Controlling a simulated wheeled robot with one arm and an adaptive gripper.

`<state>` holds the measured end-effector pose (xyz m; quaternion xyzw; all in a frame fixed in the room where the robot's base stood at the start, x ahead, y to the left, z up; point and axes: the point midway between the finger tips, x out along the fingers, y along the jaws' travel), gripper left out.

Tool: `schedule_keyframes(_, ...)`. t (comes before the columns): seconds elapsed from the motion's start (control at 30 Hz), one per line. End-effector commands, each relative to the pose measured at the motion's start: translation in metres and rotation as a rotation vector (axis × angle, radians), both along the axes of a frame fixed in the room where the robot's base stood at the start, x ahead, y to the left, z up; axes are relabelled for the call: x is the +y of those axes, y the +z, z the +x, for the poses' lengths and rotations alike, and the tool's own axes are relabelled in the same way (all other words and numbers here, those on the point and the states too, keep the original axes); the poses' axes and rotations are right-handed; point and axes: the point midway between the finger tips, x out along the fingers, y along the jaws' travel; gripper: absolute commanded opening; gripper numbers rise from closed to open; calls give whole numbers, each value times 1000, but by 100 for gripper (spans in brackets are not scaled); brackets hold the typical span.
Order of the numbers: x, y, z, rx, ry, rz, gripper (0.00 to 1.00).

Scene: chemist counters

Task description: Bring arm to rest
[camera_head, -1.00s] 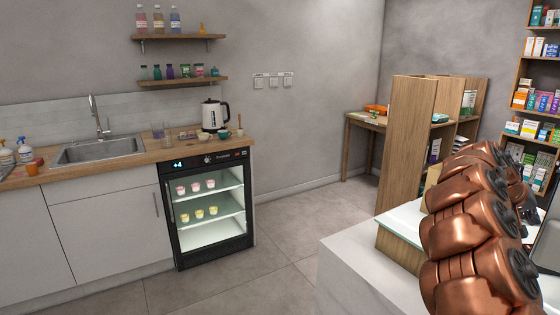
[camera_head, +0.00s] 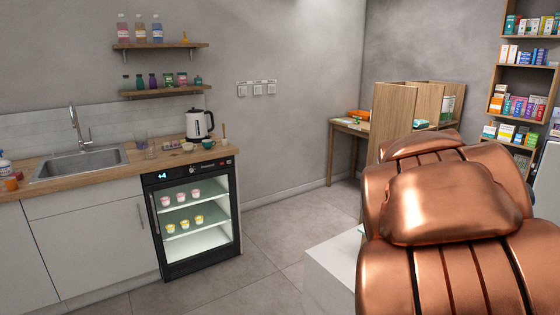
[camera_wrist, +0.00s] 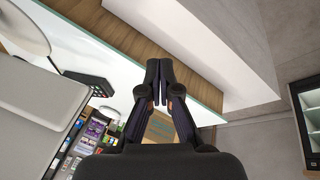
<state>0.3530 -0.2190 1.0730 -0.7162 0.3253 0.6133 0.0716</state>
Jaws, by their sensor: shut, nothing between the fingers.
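My gripper (camera_wrist: 160,84) shows in the wrist view with its dark fingers together and nothing between them. It is over or beside a counter with a glass top edge and a wooden band (camera_wrist: 150,35); I cannot tell the exact gap. In the head view my copper-coloured arm (camera_head: 440,215) is folded large across the lower right. It hides most of the white counter (camera_head: 330,275) behind it. My gripper itself does not show in the head view.
A small glass-door fridge (camera_head: 195,218) stands under the wooden worktop (camera_head: 95,165) at left. A kettle (camera_head: 199,123) and sink (camera_head: 80,165) are on top. Wooden partitions (camera_head: 392,125) and medicine shelves (camera_head: 515,95) stand at right. The floor (camera_head: 265,245) in the middle is clear.

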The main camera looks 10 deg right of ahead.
Motion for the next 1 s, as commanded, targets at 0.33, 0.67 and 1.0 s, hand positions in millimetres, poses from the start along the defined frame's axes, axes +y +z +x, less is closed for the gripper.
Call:
schedule_keyframes(0.33,136,-45,-73,127,268,255,0)
schedule_keyframes(0.67,211,-75,-150,278,510,396,0)
schedule_keyframes(1.0,219,-79,-162,301,546,411,0)
